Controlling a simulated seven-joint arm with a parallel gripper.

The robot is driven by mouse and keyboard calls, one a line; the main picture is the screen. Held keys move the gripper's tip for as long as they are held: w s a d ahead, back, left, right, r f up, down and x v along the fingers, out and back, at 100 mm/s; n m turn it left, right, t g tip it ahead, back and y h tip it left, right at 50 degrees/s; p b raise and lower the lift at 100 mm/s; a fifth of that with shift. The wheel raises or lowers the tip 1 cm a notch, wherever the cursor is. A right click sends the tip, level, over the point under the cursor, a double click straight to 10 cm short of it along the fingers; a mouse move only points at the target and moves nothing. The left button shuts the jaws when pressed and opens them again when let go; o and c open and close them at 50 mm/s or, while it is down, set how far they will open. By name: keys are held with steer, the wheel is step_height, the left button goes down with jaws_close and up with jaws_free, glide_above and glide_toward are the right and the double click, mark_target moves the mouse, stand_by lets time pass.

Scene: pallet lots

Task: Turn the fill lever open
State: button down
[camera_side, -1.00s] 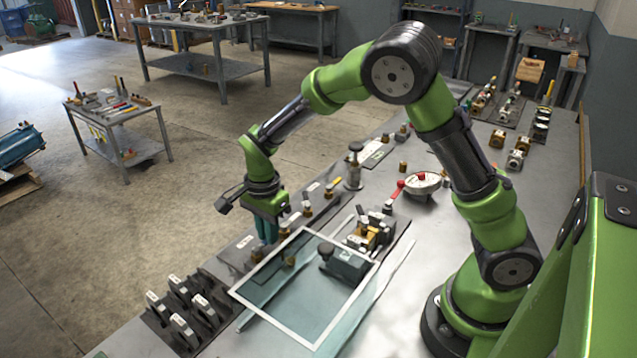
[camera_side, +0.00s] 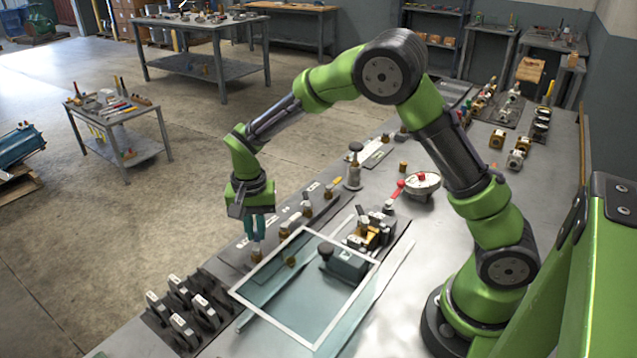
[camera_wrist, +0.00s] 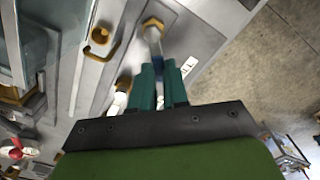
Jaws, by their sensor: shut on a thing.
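My gripper (camera_side: 254,228) points down at the row of small brass-based levers along the left edge of the bench. Its teal fingers are shut on a lever (camera_wrist: 153,43) with a pale metal shaft and a brass nut at its base. In the wrist view, my gripper (camera_wrist: 160,68) has the shaft between its fingertips. In the side view, the brass base of a lever (camera_side: 257,255) shows just under the fingers. A white label (camera_wrist: 188,66) lies beside the held lever; its text is too small to read. The fingers hide part of the lever.
A white-edged clear panel (camera_side: 270,315) lies right of the gripper, near a dark block (camera_side: 347,264). Other levers (camera_side: 307,208) stand farther along the row. A round dial (camera_side: 422,184) with a red-handled lever (camera_side: 391,196) is at the right. Clamps (camera_side: 182,326) stand at the front left.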

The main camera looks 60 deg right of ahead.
steer(key=n, duration=0.2)
steer(key=a+n, duration=0.1)
steer(key=w+n, duration=0.1)
steer(key=n, duration=0.1)
steer(key=shift+w+a+n, duration=0.1)
steer(key=shift+a+n, duration=0.15)
steer(key=shift+n, duration=0.05)
steer(key=shift+w+a+n, duration=0.1)
steer(key=shift+a+n, duration=0.3)
steer(key=shift+n, duration=0.65)
steer(key=shift+a+n, duration=0.35)
steer(key=shift+n, duration=0.7)
steer(key=c, duration=1.4)
jaws_free()
steer(key=shift+r, duration=0.1)
step_height(320, 180, up, 17)
